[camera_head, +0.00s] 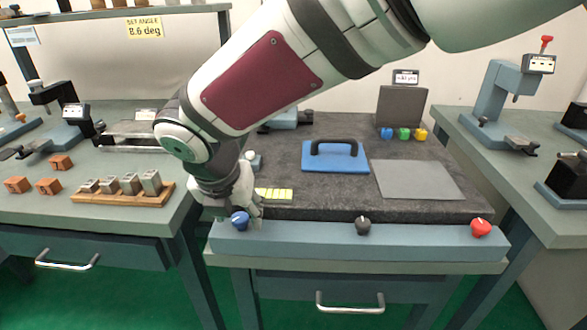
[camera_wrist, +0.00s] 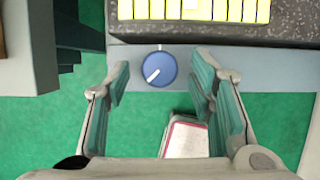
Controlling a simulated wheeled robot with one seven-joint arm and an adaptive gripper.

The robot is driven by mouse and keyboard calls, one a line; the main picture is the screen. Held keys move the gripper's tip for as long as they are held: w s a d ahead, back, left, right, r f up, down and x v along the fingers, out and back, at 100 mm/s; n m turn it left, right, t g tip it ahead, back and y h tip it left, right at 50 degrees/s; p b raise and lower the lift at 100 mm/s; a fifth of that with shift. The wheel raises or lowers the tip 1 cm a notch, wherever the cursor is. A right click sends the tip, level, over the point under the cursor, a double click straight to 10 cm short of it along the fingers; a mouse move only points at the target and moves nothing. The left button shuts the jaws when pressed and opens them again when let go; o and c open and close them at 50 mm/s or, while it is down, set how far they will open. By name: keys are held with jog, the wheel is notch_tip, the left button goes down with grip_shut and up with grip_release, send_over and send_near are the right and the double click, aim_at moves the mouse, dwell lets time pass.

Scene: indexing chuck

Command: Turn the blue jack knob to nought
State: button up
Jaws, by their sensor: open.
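The blue jack knob (camera_head: 240,221) sits at the left end of the blue-grey front rail, with black and red knobs further right. In the wrist view the blue knob (camera_wrist: 159,67) is round, with a white pointer line running toward its lower left. A short white mark shows on the rail just above it. My gripper (camera_head: 243,207) is at the knob in the head view. In the wrist view my gripper (camera_wrist: 158,80) is open, its fingers to the left and right of the knob, with gaps on both sides. I cannot tell its height above the knob.
The black knob (camera_head: 363,226) and red knob (camera_head: 480,228) are well to the right on the rail (camera_head: 300,240). A yellow segmented strip (camera_head: 274,194) lies on the dark granite plate behind. A blue block with a black handle (camera_head: 336,158) stands further back. A sign reads 8.6 deg (camera_head: 145,26).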

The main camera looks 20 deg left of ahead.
jog(key=shift+f, duration=0.3)
jog(key=c, duration=1.2)
jog(key=shift+o, duration=0.2)
jog(key=shift+a+m, duration=0.1)
jog(key=shift+m, duration=0.3)
